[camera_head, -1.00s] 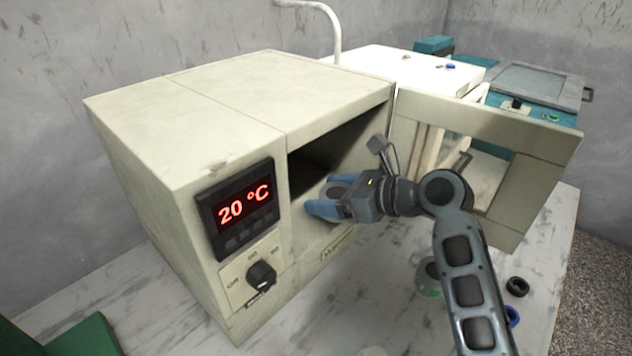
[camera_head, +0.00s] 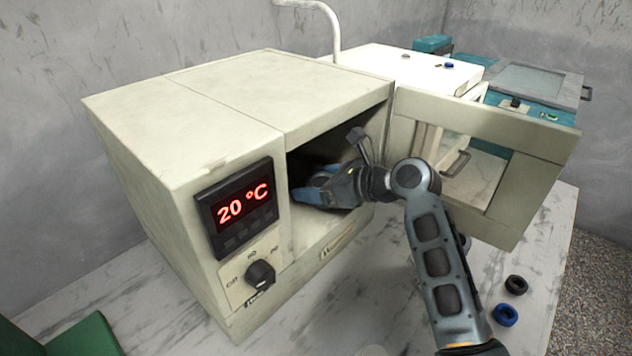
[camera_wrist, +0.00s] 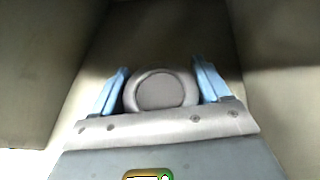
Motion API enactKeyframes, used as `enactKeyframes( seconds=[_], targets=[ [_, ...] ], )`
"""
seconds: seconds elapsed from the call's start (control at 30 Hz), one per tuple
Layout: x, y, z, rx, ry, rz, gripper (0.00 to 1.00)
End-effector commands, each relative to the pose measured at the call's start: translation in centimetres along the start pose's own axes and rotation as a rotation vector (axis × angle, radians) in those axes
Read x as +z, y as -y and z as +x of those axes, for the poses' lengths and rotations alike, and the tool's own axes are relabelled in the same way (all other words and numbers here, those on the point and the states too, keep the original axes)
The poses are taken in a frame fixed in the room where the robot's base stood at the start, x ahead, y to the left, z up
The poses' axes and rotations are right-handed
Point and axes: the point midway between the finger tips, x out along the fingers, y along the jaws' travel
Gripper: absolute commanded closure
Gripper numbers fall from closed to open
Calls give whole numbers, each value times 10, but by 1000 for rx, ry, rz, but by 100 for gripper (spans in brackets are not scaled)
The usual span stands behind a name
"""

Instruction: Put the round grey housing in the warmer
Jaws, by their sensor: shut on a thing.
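The warmer (camera_head: 240,90) is a cream box with its door (camera_head: 505,135) swung open to the right and a display reading 20 °C. My gripper (camera_head: 312,190) is inside the warmer's opening, above its floor. In the wrist view the round grey housing (camera_wrist: 160,90) sits between the two blue fingers of my gripper (camera_wrist: 161,88), which are shut on it. In the head view the housing is mostly hidden by the gripper. The warmer's dark interior walls surround it in the wrist view; whether the housing touches the floor I cannot tell.
A black ring (camera_head: 516,285) and a blue ring (camera_head: 505,315) lie on the table (camera_head: 400,300) at the right. A white machine (camera_head: 400,70) and a teal machine (camera_head: 530,90) stand behind the open door. The warmer's side walls and door are close to my arm.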

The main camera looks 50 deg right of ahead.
Motion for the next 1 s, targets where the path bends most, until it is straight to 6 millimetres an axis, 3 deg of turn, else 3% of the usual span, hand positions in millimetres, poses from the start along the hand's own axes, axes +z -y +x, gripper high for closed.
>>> enactKeyframes(
  seconds=[0.27, 0.57, 0.77, 1.0],
  targets=[
    [0, 0, 0, 0, 0, 0, 1],
    [2, 0, -1, -1, 1, -1, 0],
    [2, 0, -28, -3, 1, 1, 0],
    [2, 1, -78, -4, 1, 2, 0]
  ],
)
